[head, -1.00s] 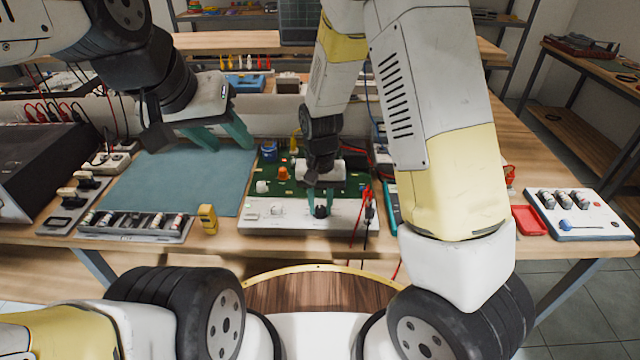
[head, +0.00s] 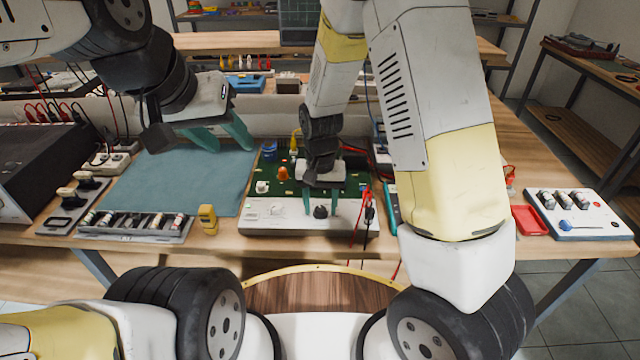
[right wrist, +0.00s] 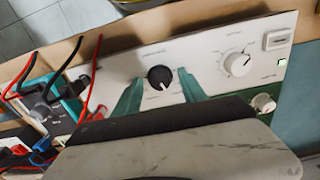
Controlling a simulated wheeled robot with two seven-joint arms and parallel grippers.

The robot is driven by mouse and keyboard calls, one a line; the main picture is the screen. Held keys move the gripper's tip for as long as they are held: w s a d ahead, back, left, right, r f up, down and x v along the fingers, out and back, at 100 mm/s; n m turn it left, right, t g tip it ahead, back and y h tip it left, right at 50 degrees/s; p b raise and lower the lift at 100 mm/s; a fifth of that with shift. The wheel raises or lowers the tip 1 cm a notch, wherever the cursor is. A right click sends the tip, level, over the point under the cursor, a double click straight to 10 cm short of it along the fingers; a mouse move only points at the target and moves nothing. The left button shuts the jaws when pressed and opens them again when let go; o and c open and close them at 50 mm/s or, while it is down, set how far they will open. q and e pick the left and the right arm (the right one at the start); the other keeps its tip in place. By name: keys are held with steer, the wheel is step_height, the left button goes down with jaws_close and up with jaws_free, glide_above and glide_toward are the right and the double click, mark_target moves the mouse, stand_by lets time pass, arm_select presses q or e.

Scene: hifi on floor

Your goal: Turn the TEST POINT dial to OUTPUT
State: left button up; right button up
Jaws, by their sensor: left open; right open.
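A black dial (head: 320,212) with a pale pointer line sits on the white front panel (head: 265,222) of a green circuit board unit. It also shows in the right wrist view (right wrist: 158,77). A white dial (head: 276,209) is to its left in the head view; the right wrist view shows it too (right wrist: 239,64). The lettering around both dials is too small to read. My right gripper (head: 320,202) is open, its teal fingers on either side of the black dial, apparently not gripping it. My left gripper (head: 222,142) is open and empty above the blue-green mat (head: 175,185).
Red and black test leads (head: 366,212) hang just right of the panel. A yellow device (head: 208,218) and a tray of small cylinders (head: 135,225) lie to the left. A red tray (head: 531,219) and a white box (head: 580,215) stand far right. The mat is clear.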

step_height(320, 180, up, 7)
steer(key=shift+r, duration=0.4)
steer(key=shift+d+r, duration=0.1)
steer(key=shift+r, duration=0.1)
step_height(320, 180, up, 12)
steer(key=t+y, duration=0.2)
glide_above(320, 208)
steer(key=s+d, duration=0.4)
steer(key=d, duration=0.3)
steer(key=s+d+r+n+t, duration=0.1)
steer(key=s+d+r+t, duration=0.3)
steer(key=s+d+r, duration=0.2)
steer(key=s+r, duration=0.2)
steer(key=s, duration=0.2)
steer(key=shift+s+d+r, duration=0.3)
steer(key=shift+d, duration=0.05)
